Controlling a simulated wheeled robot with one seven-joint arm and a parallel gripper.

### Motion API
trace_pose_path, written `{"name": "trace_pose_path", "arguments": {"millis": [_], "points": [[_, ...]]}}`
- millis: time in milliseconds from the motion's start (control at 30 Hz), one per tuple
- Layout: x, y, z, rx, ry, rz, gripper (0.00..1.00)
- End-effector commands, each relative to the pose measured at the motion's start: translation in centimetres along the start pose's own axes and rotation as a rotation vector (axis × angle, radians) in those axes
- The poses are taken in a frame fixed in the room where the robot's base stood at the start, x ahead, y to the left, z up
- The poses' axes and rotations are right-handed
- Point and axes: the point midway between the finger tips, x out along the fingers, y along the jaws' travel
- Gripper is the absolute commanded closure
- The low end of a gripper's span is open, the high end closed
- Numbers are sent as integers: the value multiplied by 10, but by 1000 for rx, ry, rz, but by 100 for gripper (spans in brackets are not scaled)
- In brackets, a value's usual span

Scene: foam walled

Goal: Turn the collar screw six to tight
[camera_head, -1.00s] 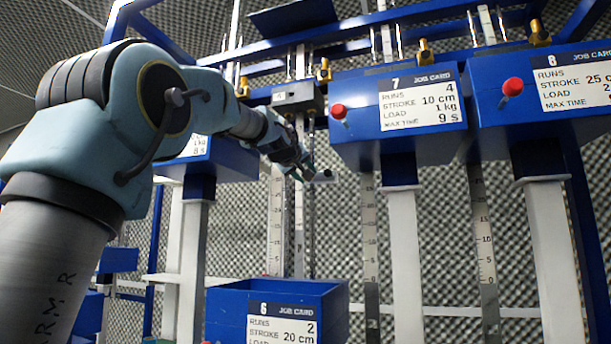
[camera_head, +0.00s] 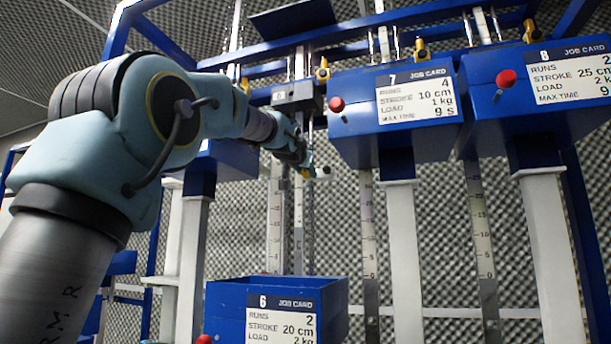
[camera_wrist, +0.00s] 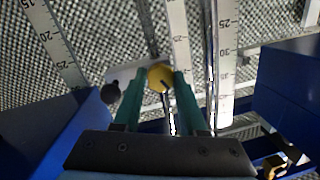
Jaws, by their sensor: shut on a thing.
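A small yellow knob with a dark slot, which I take for collar screw six (camera_wrist: 160,78), sits between the green fingertips of my gripper (camera_wrist: 158,84) in the wrist view. The fingers are closed on its two sides. The knob is against a pale crossbar (camera_wrist: 125,73), beside an upright ruler (camera_wrist: 180,40). In the head view my gripper (camera_head: 306,166) is at the upright rods above the blue box of station 6 (camera_head: 225,293). The screw is mostly hidden there by the fingers. How tight it is cannot be seen.
Blue box 7 (camera_head: 352,150) with a red button (camera_head: 336,104) stands close right of my gripper. Blue box 8 (camera_head: 480,75) is farther right. A black knob (camera_wrist: 110,93) is just left of the fingers. Open space lies below the gripper, above box 6.

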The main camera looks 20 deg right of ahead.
Motion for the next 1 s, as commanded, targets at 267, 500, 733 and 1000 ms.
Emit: {"name": "trace_pose_path", "arguments": {"millis": [267, 500, 733, 1000], "points": [[0, 0, 0, 235, 25, -23, 100], [0, -1, 0, 382, 38, -37, 100], [-1, -1, -1, 460, 46, -45, 100], [-1, -1, -1, 485, 48, -48, 100]]}}
